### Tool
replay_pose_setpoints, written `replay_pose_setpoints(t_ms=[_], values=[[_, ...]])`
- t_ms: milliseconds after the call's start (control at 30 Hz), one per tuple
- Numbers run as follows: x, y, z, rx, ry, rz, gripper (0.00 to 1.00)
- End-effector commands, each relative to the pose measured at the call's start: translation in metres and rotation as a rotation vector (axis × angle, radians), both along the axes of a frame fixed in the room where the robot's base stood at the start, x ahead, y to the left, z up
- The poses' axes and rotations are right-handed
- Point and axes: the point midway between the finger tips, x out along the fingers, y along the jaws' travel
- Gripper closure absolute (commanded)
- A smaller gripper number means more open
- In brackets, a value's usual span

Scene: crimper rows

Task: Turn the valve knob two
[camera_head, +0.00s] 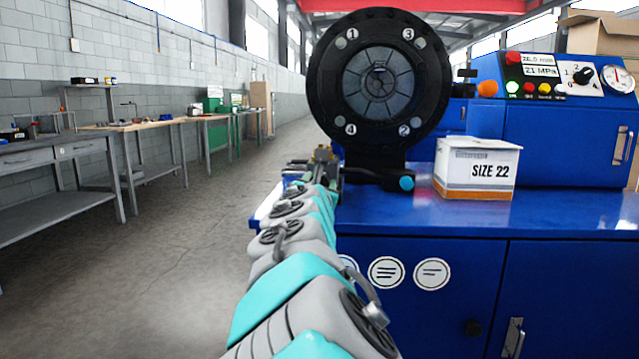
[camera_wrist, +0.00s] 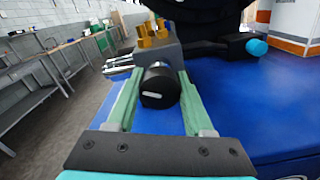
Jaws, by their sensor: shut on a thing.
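A short black round knob (camera_wrist: 160,88) with a small white mark on its face sits on a grey valve block (camera_wrist: 157,52) with brass fittings (camera_wrist: 152,33) on top. The white mark lies roughly level, left of the face's middle. My gripper (camera_wrist: 161,76) has its two pale green fingers on either side of the knob and is shut on it. In the head view, my gripper (camera_head: 325,172) reaches the block beside the foot of the black crimper head (camera_head: 325,100); my arm hides the knob there. I cannot read any position numbers around the knob.
A white "SIZE 22" box (camera_head: 478,168) stands on the blue cabinet top (camera_head: 390,215). A control panel (camera_head: 550,75) with coloured buttons, a black selector and a gauge is at the right. A teal-tipped lever (camera_head: 406,183) sits close right of the block. Workbenches (camera_head: 150,124) line the left wall.

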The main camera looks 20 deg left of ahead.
Motion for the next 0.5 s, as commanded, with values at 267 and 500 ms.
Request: replay_pose_setpoints(t_ms=[267,500], values=[[-0.0004,0.0000,0.0003,0.252,0.058,0.001,1.00],[-0.0006,0.0004,-0.0005,0.473,0.111,0.004,1.00]])
